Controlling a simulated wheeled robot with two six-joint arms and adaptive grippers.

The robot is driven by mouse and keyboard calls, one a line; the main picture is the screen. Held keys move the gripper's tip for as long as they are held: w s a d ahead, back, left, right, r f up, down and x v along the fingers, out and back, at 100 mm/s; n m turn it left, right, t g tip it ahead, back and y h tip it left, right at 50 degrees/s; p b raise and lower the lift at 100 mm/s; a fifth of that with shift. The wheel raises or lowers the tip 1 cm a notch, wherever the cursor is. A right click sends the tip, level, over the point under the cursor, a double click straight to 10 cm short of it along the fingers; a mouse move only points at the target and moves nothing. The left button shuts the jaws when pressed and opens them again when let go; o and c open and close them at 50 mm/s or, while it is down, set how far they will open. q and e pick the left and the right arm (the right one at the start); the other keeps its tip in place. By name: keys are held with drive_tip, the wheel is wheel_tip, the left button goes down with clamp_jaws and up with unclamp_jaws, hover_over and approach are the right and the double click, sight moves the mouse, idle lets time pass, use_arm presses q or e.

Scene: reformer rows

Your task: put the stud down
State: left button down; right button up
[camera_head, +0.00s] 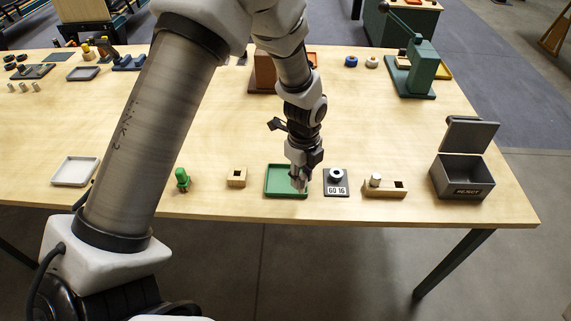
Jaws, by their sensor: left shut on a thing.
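My left gripper (299,184) points down over the right part of the green tray (271,192) near the front edge of the table. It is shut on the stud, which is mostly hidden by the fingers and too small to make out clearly. I cannot tell whether the stud touches the tray. My right gripper is not in view.
Right of the tray stand a gauge block marked GO 16 (336,190), a wooden block (386,192) with a pale cylinder, and a grey REJECT box (462,178) with its lid raised. Left are a small wooden block (237,177), a green figure-like piece (182,179) and a pale tray (75,171).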

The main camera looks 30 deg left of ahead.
use_arm(q)
drive_tip(key=w+a, duration=0.1)
drive_tip(key=a, duration=0.1)
drive_tip(key=w+a+p, duration=0.1)
drive_tip(key=a, duration=0.1)
drive_tip(key=w+a+f, duration=0.1)
drive_tip(key=w+a, duration=0.1)
drive_tip(key=a, duration=0.1)
wheel_tip(320, 180, down, 2)
drive_tip(key=shift+s+f+p, duration=0.1)
drive_tip(key=shift+f+p, duration=0.1)
drive_tip(key=shift+p, duration=0.4)
drive_tip(key=shift+f, duration=0.5)
drive_tip(key=c, duration=0.9)
unclamp_jaws()
drive_tip(key=shift+f, duration=0.1)
